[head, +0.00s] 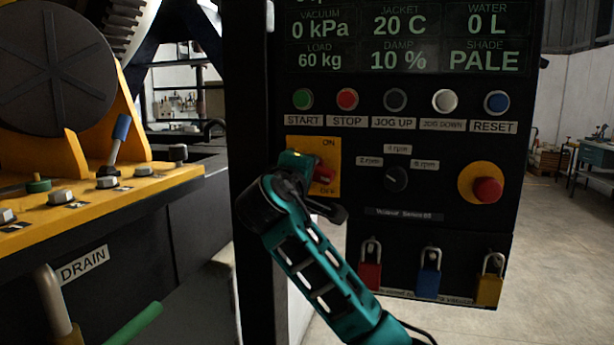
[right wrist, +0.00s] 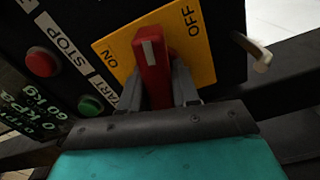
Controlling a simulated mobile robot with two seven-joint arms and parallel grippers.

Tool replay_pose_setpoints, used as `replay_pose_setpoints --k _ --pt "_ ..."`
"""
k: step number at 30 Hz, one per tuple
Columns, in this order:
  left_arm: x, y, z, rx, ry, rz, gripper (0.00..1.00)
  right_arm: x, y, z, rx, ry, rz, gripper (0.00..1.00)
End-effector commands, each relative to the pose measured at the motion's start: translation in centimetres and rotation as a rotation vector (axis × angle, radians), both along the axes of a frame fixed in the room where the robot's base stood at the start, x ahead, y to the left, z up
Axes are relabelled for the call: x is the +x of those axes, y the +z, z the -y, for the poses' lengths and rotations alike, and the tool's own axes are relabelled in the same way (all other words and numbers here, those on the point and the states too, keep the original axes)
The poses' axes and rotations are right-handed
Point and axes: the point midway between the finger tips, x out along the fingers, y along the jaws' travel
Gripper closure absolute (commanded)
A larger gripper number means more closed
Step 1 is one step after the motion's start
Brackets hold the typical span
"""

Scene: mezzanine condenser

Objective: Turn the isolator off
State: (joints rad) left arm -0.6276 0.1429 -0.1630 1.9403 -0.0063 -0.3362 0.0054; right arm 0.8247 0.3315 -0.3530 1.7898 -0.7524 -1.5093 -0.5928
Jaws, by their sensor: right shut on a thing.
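The isolator is a yellow plate (head: 334,160) on the black panel, with ON at its top and OFF at its bottom. Its red handle (head: 325,173) is partly hidden by my gripper in the head view. In the right wrist view the red handle (right wrist: 152,70), with a white mark near its tip, points between the ON and OFF words of the yellow plate (right wrist: 207,62). My right gripper (right wrist: 158,88) is shut on the handle, one finger on each side. It also shows in the head view (head: 312,172). My left gripper is not in view.
A rotary speed knob (head: 396,179) and a red emergency button (head: 487,190) sit right of the isolator. A row of push buttons (head: 347,99) is above. Red, blue (head: 429,284) and yellow padlocks hang below. A yellow machine deck (head: 130,190) with levers stands at left.

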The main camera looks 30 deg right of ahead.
Motion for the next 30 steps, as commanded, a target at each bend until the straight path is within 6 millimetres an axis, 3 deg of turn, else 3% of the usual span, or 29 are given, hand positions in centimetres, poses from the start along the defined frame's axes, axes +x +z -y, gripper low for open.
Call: replay_pose_setpoints --k 15,30 --pt "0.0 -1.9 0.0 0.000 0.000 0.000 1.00 0.0 -0.3 -0.1 0.277 0.002 0.317 1.00" --pt "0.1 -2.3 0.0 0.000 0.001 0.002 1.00 0.0 -0.1 -0.1 0.367 0.002 0.423 1.00"
